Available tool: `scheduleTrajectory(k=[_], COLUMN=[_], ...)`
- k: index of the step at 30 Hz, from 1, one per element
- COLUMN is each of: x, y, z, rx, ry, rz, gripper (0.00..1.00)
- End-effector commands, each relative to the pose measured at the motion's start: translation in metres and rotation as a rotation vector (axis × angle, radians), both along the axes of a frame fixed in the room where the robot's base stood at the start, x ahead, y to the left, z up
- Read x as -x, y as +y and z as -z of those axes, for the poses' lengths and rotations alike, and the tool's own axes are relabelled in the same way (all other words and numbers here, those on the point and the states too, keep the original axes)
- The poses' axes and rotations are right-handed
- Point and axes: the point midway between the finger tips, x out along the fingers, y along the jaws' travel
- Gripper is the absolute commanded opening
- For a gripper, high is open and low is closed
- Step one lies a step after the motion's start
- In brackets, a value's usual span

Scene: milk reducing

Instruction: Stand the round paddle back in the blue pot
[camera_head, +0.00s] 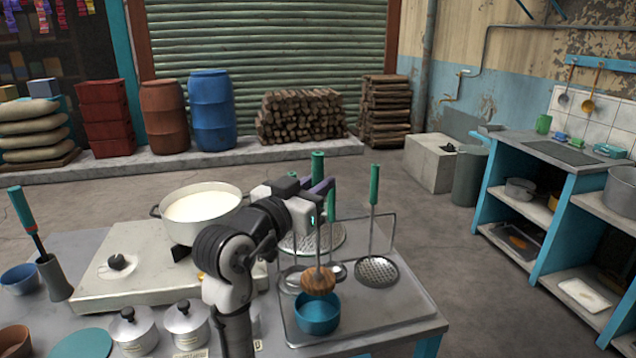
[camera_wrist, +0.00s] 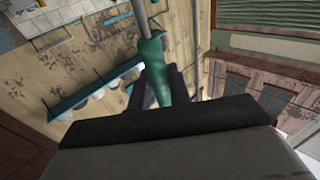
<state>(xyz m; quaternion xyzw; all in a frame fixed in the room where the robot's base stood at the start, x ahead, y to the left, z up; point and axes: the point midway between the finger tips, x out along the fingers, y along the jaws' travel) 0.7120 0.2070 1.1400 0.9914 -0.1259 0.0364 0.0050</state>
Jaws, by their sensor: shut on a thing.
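The round paddle has a brown wooden disc head (camera_head: 318,281) on a thin shaft, hanging upright below my gripper (camera_head: 318,188). My gripper is shut on its green handle, which also shows between the fingers in the wrist view (camera_wrist: 155,70). The blue pot (camera_head: 318,318) sits on the tray at the front right of the table. The paddle head is at the pot's back rim in the head view and covers part of it. I cannot tell whether it is just above the opening or slightly inside.
A clear-looking tray (camera_head: 400,325) bears the pot. Green-handled skimmers (camera_head: 377,270) hang or stand on a rack close behind and to the right. A white pot of milk (camera_head: 203,205) stands on the stove at left. Lidded metal pots (camera_head: 186,322) stand at the front.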

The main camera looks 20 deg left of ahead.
Motion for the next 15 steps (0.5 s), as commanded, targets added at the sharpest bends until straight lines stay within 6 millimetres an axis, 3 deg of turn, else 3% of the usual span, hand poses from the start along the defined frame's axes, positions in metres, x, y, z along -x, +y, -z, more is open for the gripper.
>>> scheduleTrajectory(k=[15], x=[0.0], y=[0.0], z=[0.044], rx=[0.0], ry=[-0.002], rz=[0.0], gripper=[0.0])
